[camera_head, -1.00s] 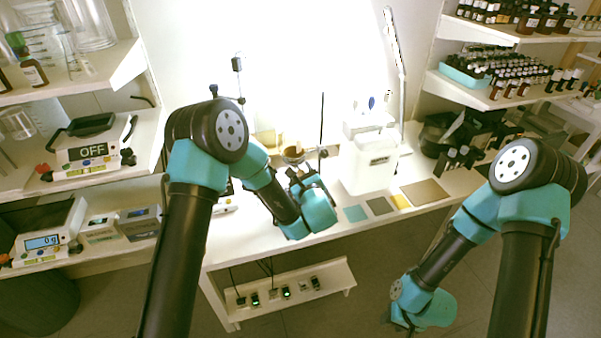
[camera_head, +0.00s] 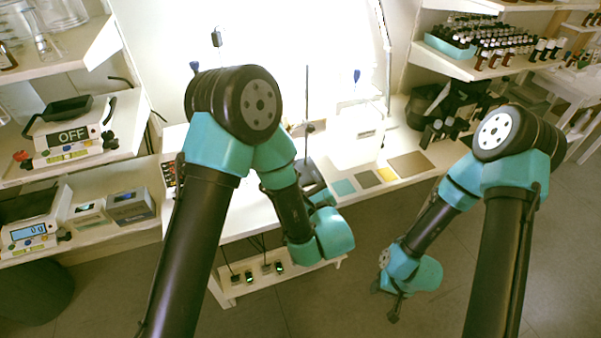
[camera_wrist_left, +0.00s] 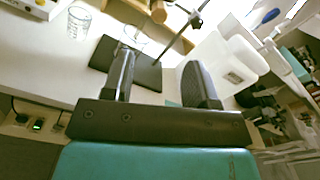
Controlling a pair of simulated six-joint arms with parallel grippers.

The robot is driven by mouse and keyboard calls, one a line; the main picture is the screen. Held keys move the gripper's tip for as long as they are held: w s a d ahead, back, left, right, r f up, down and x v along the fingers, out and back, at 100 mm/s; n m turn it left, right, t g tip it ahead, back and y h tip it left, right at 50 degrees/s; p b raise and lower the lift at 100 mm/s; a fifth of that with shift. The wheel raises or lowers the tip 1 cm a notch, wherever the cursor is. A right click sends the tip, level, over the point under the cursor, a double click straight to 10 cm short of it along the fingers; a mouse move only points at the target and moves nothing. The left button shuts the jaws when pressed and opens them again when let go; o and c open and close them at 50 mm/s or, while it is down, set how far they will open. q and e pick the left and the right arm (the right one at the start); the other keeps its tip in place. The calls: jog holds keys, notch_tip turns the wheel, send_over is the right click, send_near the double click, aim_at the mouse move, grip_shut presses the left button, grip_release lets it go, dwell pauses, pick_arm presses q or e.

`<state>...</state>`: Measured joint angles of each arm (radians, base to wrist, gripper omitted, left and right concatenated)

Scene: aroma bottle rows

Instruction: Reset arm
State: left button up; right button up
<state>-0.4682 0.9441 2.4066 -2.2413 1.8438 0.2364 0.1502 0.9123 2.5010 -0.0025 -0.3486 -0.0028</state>
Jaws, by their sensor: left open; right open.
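My left gripper (camera_wrist_left: 160,78) is open and empty in the left wrist view, its two dark fingers spread above the white table (camera_wrist_left: 40,75). In the head view the left arm bends down in front of the table's front edge, and its fingers are mostly hidden. My right gripper (camera_head: 394,308) hangs low over the floor at the right, clear of the table. Its small dark fingers point down, and nothing shows in it.
A dark stand base (camera_wrist_left: 145,72) with a thin rod lies beyond the left fingers. A glass beaker (camera_wrist_left: 79,23) stands left of it. A white container (camera_head: 355,140) stands at the table's back. Bottle shelves (camera_head: 470,68) are at right; scales (camera_head: 68,140) at left.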

pick_arm(q)
jog(key=shift+s+d, duration=0.2)
jog(key=shift+s, duration=0.35)
jog(key=s+a+f+n+g+y, duration=0.1)
jog(key=s+a+f+n+g, duration=0.2)
jog(key=a+f+g, duration=0.45)
jog(key=s+a+f+n+g+y, duration=0.1)
jog(key=s+a+f+n+g, duration=0.25)
jog(key=a+f+g, duration=0.45)
jog(key=s+a+f+n+g+h, duration=0.1)
jog(key=s+f+n+g+h, duration=0.1)
jog(key=s+f+n+h, duration=0.45)
jog(key=s+a+f+n+g+h, duration=0.1)
jog(key=s+f+n+g+h, duration=0.2)
jog(key=s+n+h, duration=0.5)
jog(key=w+a+n+t, duration=0.1)
jog(key=n, duration=0.1)
jog(key=w+a+n+t+y, duration=0.1)
jog(key=n+t, duration=0.1)
jog(key=n, duration=0.1)
jog(key=w+a+f+n+t, duration=0.1)
jog(key=n+t, duration=0.1)
jog(key=shift+w+a, duration=0.3)
jog(key=shift+w, duration=0.1)
